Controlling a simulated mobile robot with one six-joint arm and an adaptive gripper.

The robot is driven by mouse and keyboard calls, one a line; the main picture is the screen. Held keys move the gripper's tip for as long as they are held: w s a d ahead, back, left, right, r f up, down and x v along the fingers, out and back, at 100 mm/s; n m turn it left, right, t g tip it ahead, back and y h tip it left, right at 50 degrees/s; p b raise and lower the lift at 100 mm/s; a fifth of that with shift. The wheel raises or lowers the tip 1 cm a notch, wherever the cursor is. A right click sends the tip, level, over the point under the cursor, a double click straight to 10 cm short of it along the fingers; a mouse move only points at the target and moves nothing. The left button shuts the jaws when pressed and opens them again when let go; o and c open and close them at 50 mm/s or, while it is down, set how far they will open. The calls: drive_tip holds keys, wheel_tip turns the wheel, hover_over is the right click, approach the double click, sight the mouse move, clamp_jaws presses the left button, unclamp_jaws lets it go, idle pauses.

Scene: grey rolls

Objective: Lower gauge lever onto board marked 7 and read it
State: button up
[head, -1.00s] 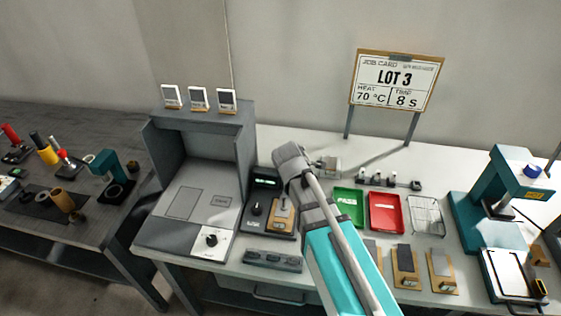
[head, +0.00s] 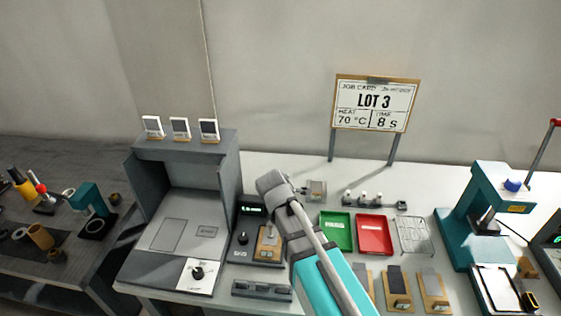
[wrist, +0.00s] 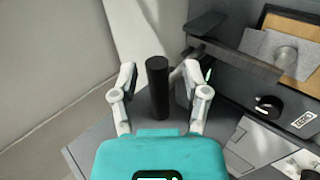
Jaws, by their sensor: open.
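The dark thickness gauge (head: 251,211) with a lit green display stands on the bench, left of my arm. A board (head: 268,245) with a grey piece on it lies at the gauge; its number is not legible. In the wrist view, the gauge's black lever handle (wrist: 158,92) stands between the fingers of my gripper (wrist: 159,74). The fingers are open, one on each side of the handle, with visible gaps. The board (wrist: 303,30) and its grey piece show at upper right, with a round grey foot (wrist: 286,55) over the piece. In the head view my arm hides the fingers and handle.
A black knob (wrist: 268,106) and a ZERO label (wrist: 303,120) are on the gauge. A grey hooded station (head: 180,220) stands to the left. Green (head: 336,231) and red (head: 374,235) trays, more boards (head: 397,290) and a teal press (head: 480,220) lie to the right.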

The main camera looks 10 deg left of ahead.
drive_tip(key=s+d+f+m+g, duration=0.1)
drive_tip(key=s+d+m+g, duration=0.2)
drive_tip(key=d+m, duration=0.3)
drive_tip(key=s+d+f+m+g, duration=0.2)
drive_tip(key=s+d+m, duration=0.4)
drive_tip(key=d, duration=0.6)
drive_tip(key=s+d+f+m+g, duration=0.2)
drive_tip(key=s+d+m, duration=0.3)
drive_tip(key=d, duration=0.4)
drive_tip(key=shift+s+d+m+g, duration=0.2)
drive_tip(key=shift+d+m+g, duration=0.15)
drive_tip(key=shift+m+g, duration=0.35)
